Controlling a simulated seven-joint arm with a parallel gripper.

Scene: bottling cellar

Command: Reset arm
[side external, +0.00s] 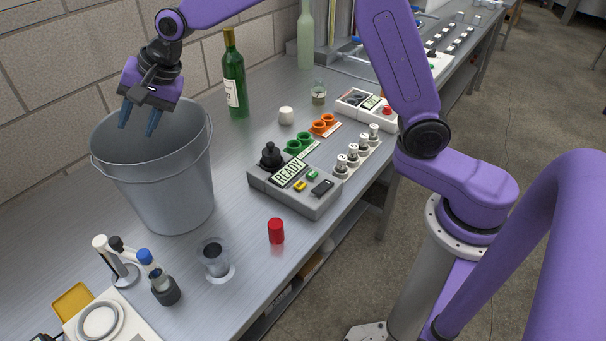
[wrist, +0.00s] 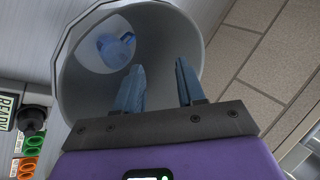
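My gripper (side external: 139,119) is over the metal bucket (side external: 168,188), with its blue fingertips pointing down at the mouth. In the wrist view my gripper (wrist: 160,85) shows two blue fingers standing apart with nothing between them. The bucket (wrist: 70,65) fills much of the wrist view, and a translucent blue object (wrist: 116,48) lies inside at its bottom. In the side view the bucket's bottom is hidden by its wall. My arm reaches across from the right.
A grey READY device (side external: 320,203), a red cap (side external: 276,231), a glass cup (side external: 213,258) and a blue-capped bottle (side external: 158,280) stand near the bucket. A green bottle (side external: 234,80) stands behind, near the brick wall (side external: 60,60). Some bare bench lies between them.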

